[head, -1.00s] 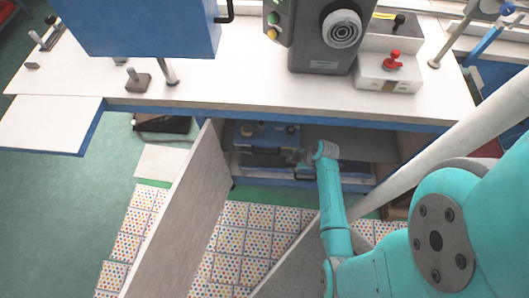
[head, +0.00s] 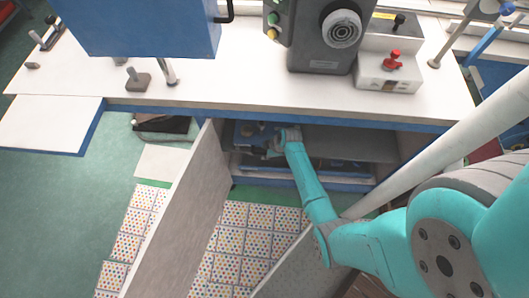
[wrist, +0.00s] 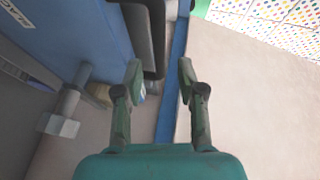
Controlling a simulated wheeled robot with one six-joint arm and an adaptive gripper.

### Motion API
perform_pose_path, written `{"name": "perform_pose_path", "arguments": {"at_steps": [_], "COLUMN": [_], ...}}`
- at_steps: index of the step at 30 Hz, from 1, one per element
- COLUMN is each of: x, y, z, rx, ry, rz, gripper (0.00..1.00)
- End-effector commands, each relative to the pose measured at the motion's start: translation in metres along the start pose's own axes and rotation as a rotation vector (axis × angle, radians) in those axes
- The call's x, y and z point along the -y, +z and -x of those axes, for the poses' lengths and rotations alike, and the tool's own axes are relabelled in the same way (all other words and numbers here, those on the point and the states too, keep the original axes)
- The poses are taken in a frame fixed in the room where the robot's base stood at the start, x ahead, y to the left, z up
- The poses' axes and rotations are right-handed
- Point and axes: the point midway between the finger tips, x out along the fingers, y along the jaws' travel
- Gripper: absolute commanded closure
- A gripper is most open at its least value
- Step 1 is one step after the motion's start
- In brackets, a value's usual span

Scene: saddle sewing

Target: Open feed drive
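A blue unit (head: 243,133), which may be the feed drive, sits inside the open cabinet under the table. It also shows in the wrist view as a blue face (wrist: 65,35) with partly visible lettering. A black looped bar (wrist: 158,40) and a grey metal post (wrist: 70,103) stand by it. My gripper (wrist: 159,78) is open, its two fingers apart, with the end of the black bar just ahead of the left finger. No grip shows. In the head view my wrist hides part of the unit.
A cabinet door (head: 180,225) stands open at the left, and another panel (head: 290,265) stands below my arm. The white tabletop (head: 240,85) overhangs the cabinet. A control box with a red knob (head: 392,60) stands on top.

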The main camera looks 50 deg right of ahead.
Motion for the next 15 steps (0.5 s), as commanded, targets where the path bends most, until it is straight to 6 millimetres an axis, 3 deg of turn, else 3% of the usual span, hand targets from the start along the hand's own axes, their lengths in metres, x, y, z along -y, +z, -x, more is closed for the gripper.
{"name": "perform_pose_path", "arguments": {"at_steps": [6, 15], "x": [-0.001, 0.0], "y": [0.0, 0.001], "z": [-0.016, -0.019], "rx": [0.0, 0.0], "ry": [0.001, 0.0], "rz": [0.0, 0.0], "gripper": [0.61, 0.61]}}
